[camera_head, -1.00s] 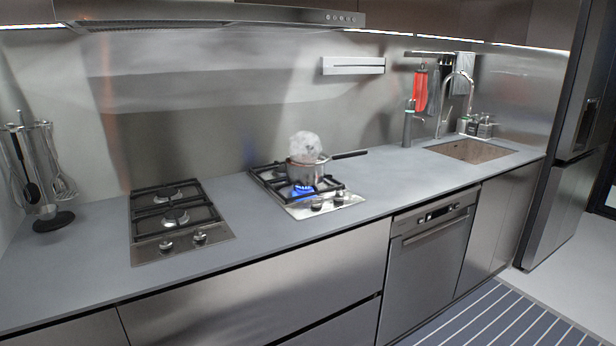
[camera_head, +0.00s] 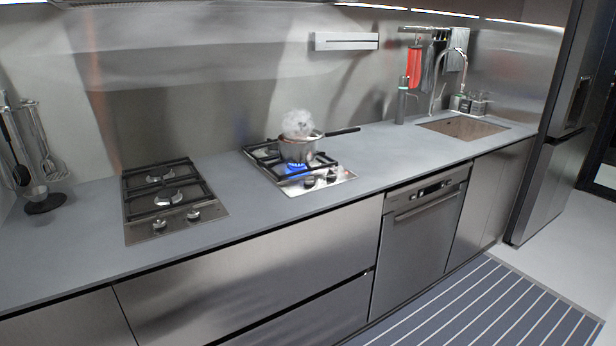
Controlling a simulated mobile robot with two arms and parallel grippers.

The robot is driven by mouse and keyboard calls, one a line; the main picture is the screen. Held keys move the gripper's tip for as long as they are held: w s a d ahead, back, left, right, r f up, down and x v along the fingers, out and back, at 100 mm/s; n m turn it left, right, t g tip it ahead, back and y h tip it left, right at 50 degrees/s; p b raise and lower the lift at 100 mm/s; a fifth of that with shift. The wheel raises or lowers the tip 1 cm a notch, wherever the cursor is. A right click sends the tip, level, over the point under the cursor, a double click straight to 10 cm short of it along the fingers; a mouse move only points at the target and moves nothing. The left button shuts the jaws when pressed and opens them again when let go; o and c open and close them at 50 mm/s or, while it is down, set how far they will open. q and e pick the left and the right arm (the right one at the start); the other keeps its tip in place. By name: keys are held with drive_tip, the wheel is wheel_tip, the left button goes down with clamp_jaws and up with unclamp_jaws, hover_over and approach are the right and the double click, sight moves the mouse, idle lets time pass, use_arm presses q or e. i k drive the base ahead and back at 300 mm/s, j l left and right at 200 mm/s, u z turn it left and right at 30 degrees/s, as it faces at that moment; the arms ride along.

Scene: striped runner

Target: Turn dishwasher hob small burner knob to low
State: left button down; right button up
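The hob nearer the dishwasher (camera_head: 424,235) is at the middle of the counter (camera_head: 80,240). Which knob serves the small burner is not clear from here. Neither of my grippers is in view.
A second, unlit hob (camera_head: 168,200) with two knobs sits to the left. A utensil stand (camera_head: 44,204) is at the far left, a sink (camera_head: 464,127) at the right. A striped runner (camera_head: 480,310) lies on the floor. The counter between the hobs is clear.

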sight(309, 180)
drive_tip(key=i+j, duration=0.15)
drive_tip(key=i, duration=0.25)
drive_tip(key=i+j, duration=0.1)
drive_tip(key=i, duration=0.3)
drive_tip(key=i+j+z, duration=0.1)
drive_tip(key=i, duration=0.25)
